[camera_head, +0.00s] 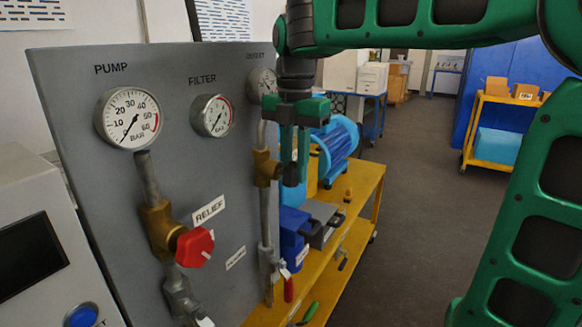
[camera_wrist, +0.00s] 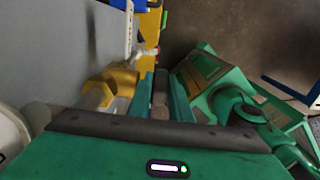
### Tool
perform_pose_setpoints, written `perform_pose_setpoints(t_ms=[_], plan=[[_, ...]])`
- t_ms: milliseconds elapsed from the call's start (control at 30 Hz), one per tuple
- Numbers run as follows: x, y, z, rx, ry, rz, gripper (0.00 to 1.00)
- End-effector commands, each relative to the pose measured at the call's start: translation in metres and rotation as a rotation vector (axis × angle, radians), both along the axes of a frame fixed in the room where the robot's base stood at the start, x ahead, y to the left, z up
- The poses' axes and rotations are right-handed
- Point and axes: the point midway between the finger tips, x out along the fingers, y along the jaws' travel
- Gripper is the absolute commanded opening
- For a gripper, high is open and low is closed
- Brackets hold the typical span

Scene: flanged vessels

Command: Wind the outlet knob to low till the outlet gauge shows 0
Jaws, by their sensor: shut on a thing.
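The outlet gauge (camera_head: 262,84) is at the right edge of the grey panel, partly hidden by my arm. It is seen at a steep angle and its reading cannot be made out. Below it is a brass valve (camera_head: 265,168), also in the wrist view (camera_wrist: 112,87). The dark outlet knob (camera_head: 292,176) sticks out to the right of the valve. My gripper (camera_head: 291,163) points down and is shut on the knob, its green fingers on either side.
The pump gauge (camera_head: 128,118) and filter gauge (camera_head: 212,116) are further left on the panel (camera_head: 90,75). A red relief knob (camera_head: 195,246) sits low on the panel. A yellow bench (camera_head: 365,185) with a blue motor (camera_head: 338,143) stands behind. Open floor lies to the right.

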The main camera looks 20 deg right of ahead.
Motion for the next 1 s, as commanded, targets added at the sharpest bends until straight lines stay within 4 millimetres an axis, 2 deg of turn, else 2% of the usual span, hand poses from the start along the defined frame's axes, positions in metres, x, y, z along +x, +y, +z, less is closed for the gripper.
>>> perform_pose_setpoints(t_ms=[367, 1000], plan=[[0.0014, 0.0010, 0.0018, -0.045, -0.042, 0.000, 0.00], [-0.0028, 0.0067, 0.0042, -0.265, -0.202, 0.005, 0.00]])
